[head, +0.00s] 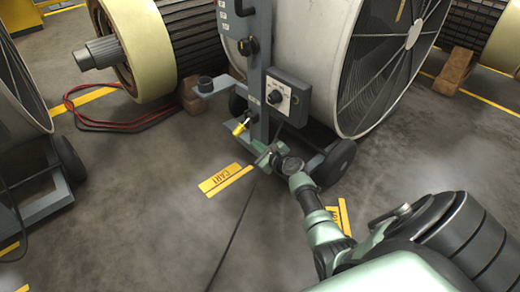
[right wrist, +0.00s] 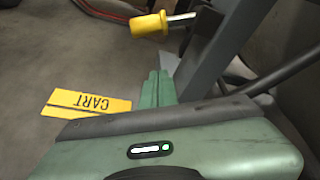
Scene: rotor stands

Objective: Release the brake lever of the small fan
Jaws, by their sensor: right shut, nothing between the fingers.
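A fan (head: 310,50) with a grey drum and a round wire guard stands on a wheeled cart at the top centre. A lever with a yellow handle (head: 238,129) sticks out low on the cart's blue-grey post (head: 258,80). The lever's yellow grip and metal rod also show in the right wrist view (right wrist: 150,24). My right gripper (head: 264,157) is shut and empty, low beside the post, below and slightly right of the yellow handle and apart from it. Its closed green fingers also show in the right wrist view (right wrist: 157,88). My left gripper is not in view.
A control box with a dial (head: 278,98) sits on the post above my gripper. Cart wheels (head: 334,162) stand close by on the right. A cable (head: 236,225) crosses the floor. Another fan cart (head: 38,192) stands at the left. Open floor lies around the yellow CART marking (head: 214,186).

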